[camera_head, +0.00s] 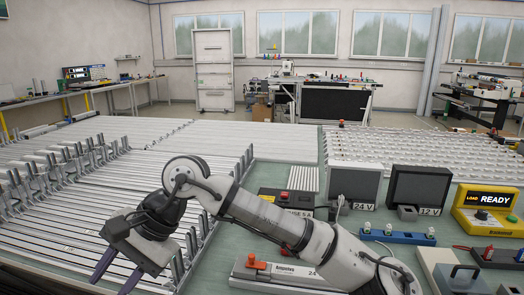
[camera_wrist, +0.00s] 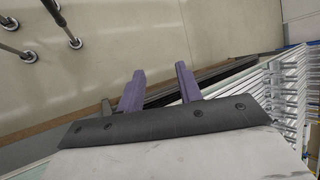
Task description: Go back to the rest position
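My gripper (camera_head: 118,265) is at the lower left in the head view, at the end of my bent arm, over the front part of the rows of light rails (camera_head: 50,225). Its two purple fingers point down and to the left. In the wrist view the fingers of my gripper (camera_wrist: 158,85) stand apart with a clear gap and nothing between them. The gripper is open and empty. Behind the fingers the wrist view shows the floor (camera_wrist: 130,40) and the edge of the bench.
Right of my arm are a fuse box (camera_head: 285,202), dark panels marked 24 V (camera_head: 355,183) and 12 V (camera_head: 420,187), a blue terminal strip (camera_head: 398,236) and a yellow READY box (camera_head: 486,208). Upright posts (camera_head: 95,150) rise among the left rails. A grey cabinet (camera_head: 213,70) stands far back.

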